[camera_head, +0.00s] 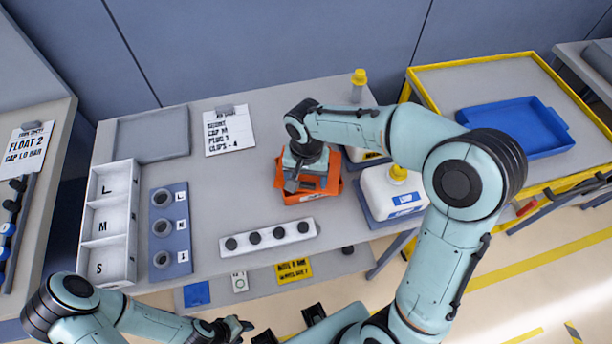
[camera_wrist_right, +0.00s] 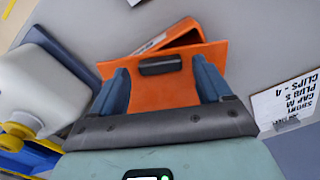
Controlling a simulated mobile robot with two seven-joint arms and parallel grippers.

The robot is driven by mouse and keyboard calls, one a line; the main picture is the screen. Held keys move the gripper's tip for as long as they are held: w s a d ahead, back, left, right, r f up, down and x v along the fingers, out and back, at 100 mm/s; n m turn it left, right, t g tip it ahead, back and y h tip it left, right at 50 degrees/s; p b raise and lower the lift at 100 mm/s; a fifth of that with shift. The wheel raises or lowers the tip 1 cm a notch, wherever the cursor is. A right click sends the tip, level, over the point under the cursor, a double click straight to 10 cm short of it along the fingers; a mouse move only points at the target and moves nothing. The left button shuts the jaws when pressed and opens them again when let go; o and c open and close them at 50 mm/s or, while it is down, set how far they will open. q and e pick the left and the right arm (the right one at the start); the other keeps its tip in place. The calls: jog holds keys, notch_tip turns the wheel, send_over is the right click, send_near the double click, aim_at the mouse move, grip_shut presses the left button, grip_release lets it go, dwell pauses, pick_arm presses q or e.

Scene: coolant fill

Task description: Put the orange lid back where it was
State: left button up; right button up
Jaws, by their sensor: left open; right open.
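An orange lid (camera_wrist_right: 165,92) with a dark handle (camera_wrist_right: 160,65) shows in the right wrist view between the spread fingers of my right gripper (camera_wrist_right: 160,70). The lid lies over an orange box (camera_wrist_right: 190,38), which shows past its far edge and looks turned relative to it. In the head view the orange box (camera_head: 328,189) stands on the table, with my right gripper (camera_head: 298,183) right above it, open and hiding much of the lid. Whether the fingers touch the handle is unclear. My left gripper (camera_head: 243,325) is open and empty at the table's front.
A white jug with a yellow cap (camera_head: 393,192) stands on a blue tray right of the box. A white strip with several black knobs (camera_head: 268,238) lies in front. A yellow-capped bottle (camera_head: 358,85) stands behind. A white sorting bin (camera_head: 110,220) is at left.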

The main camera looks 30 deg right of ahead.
pick_arm(q)
jog(key=w+r+p, duration=0.1)
jog(key=w+r, duration=0.1)
jog(key=shift+r, duration=0.3)
pick_arm(e)
notch_tip(320, 180, up, 13)
pick_arm(q)
jog(key=shift+s, duration=0.1)
pick_arm(e)
jog(key=shift+f, duration=0.2)
